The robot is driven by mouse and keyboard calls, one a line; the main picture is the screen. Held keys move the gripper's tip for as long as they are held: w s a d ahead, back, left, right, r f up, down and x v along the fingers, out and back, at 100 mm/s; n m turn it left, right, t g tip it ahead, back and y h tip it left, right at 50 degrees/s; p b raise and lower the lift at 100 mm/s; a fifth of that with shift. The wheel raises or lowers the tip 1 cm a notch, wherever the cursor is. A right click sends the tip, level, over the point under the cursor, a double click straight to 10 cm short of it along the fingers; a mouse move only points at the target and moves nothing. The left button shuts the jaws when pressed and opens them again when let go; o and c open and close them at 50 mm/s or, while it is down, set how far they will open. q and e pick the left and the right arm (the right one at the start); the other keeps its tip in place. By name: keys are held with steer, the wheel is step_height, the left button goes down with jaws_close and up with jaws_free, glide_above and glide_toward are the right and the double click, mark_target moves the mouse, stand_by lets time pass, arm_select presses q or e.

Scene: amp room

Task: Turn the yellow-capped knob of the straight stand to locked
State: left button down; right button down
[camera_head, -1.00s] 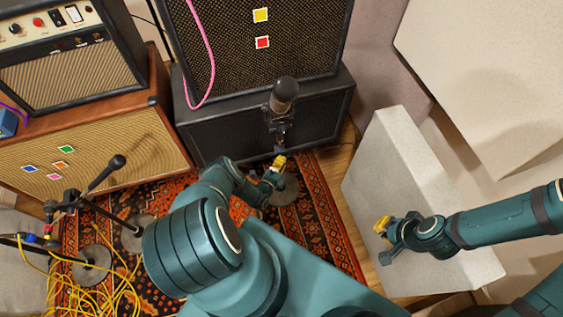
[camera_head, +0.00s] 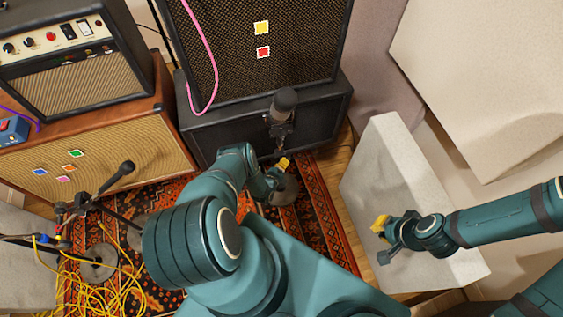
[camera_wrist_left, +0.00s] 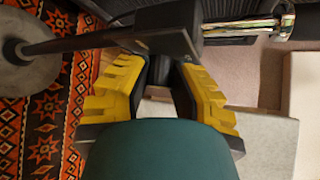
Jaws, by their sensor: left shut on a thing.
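The straight stand carries a dark microphone (camera_head: 285,101) at its top and stands upright on a round grey base (camera_head: 286,190). My left gripper (camera_head: 281,164) is at the stand's pole, below the microphone. In the left wrist view its yellow-padded fingers (camera_wrist_left: 162,72) are closed around a dark part at the stand's black clutch (camera_wrist_left: 165,32). This looks like the knob; its yellow cap is hidden, and I cannot tell its turn angle. The base also shows in the left wrist view (camera_wrist_left: 28,68). My right gripper (camera_head: 384,240) is open and empty, in front of a pale block.
A black speaker cabinet (camera_head: 235,128) stands close behind the stand. A boom stand with a microphone (camera_head: 127,168) and loose yellow cable (camera_head: 100,290) are at the left. The pale grey block (camera_head: 385,160) is at the right. A patterned rug (camera_head: 318,215) covers the floor.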

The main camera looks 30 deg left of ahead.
arm_select(q)
steer(key=shift+w+d+r+m+g, duration=0.1)
steer(key=shift+w+r+m+g, duration=0.15)
steer(key=shift+m+g, duration=0.3)
steer(key=shift+f+m+g+y, duration=0.1)
steer(key=shift+m+g+y, duration=0.3)
steer(key=shift+g, duration=0.25)
steer(key=m+g+y+b, duration=0.1)
steer(key=b, duration=0.1)
steer(key=m+g+y+b, duration=0.1)
steer(key=g+b, duration=0.1)
steer(key=b, duration=0.1)
steer(key=shift+w+d, duration=0.15)
steer(key=shift+m+g+y+b, duration=0.25)
steer(key=shift+g+y+b, duration=0.05)
steer(key=shift+b, duration=0.15)
steer(key=shift+m+g+y, duration=0.4)
steer(key=shift+g+y, duration=0.1)
steer(key=shift+g, duration=0.3)
steer(key=c, duration=0.8)
jaws_free()
steer(key=shift+o, duration=0.2)
